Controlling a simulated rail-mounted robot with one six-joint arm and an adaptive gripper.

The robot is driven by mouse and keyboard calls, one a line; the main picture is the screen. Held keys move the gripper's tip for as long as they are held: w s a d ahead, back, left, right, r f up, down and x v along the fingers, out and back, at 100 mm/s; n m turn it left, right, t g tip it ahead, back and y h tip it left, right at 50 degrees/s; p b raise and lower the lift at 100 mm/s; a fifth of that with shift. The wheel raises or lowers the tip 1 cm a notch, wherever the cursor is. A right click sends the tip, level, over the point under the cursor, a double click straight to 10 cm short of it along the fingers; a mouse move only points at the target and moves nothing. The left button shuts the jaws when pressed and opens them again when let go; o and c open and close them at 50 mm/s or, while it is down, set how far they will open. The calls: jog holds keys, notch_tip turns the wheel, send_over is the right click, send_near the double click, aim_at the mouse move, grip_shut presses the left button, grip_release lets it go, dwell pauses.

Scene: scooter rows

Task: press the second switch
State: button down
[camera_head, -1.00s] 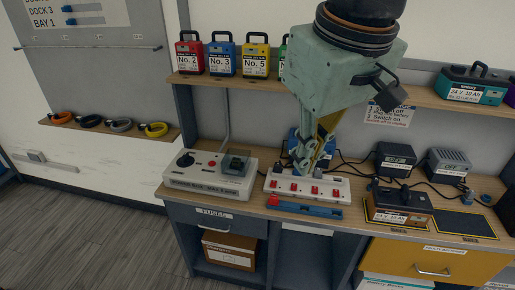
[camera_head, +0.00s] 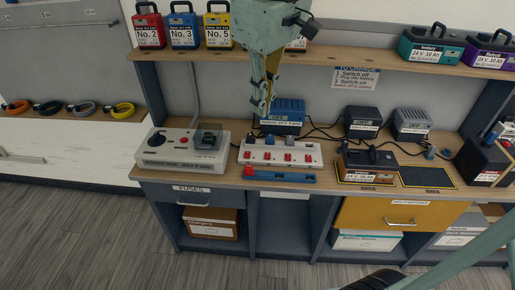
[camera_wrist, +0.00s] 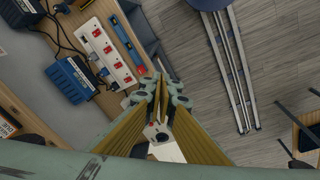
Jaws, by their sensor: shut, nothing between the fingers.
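A white power strip (camera_head: 280,148) with several red switches in a row lies on the bench; it also shows in the wrist view (camera_wrist: 108,55). The second red switch from the left (camera_head: 268,156) is uncovered in the head view. All the strip's red switches are visible there. My gripper (camera_head: 260,111) is shut and empty, pointing down above the left half of the strip, apart from it. In the wrist view its fingers (camera_wrist: 160,90) are together, beside the strip's lower end.
A blue bar with a red end (camera_head: 280,175) lies along the bench edge before the strip. A power box (camera_head: 180,152) stands left; a blue charger (camera_head: 287,112) stands behind. Dark chargers (camera_head: 362,120) and a battery (camera_head: 368,163) stand right, with cables between. A shelf (camera_head: 330,59) runs above.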

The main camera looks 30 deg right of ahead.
jog(key=w+d+f+n+g+p, duration=0.1)
jog(key=w+d+f+n, duration=0.2)
jog(key=w, duration=0.4)
jog(key=w+d+f+n+g+p, duration=0.1)
jog(key=w+d+f, duration=0.3)
jog(key=w+f, duration=0.25)
jog(key=n+g+p, duration=0.1)
jog(key=n+p, duration=0.1)
jog(key=n, duration=0.1)
send_over(268, 157)
jog(key=w, duration=0.1)
notch_tip(268, 157, down, 14)
jog(key=shift+w+d+f+y, duration=0.4)
jog(key=shift+d+f+y, duration=0.1)
jog(key=shift+f, duration=0.1)
jog(key=shift+f, duration=0.1)
jog(key=shift+s+a+f+b, duration=0.15)
jog(key=shift+s+f+b, duration=0.15)
jog(key=shift+f, duration=2)
jog(key=shift+s+a+f+b, duration=0.15)
jog(key=shift+a+f+b, duration=0.1)
jog(key=shift+f, duration=2)
jog(key=shift+s+a+f+b, duration=0.1)
jog(key=shift+s+f+b, duration=0.2)
jog(key=shift+f, duration=2)
jog(key=shift+d+f, duration=0.15)
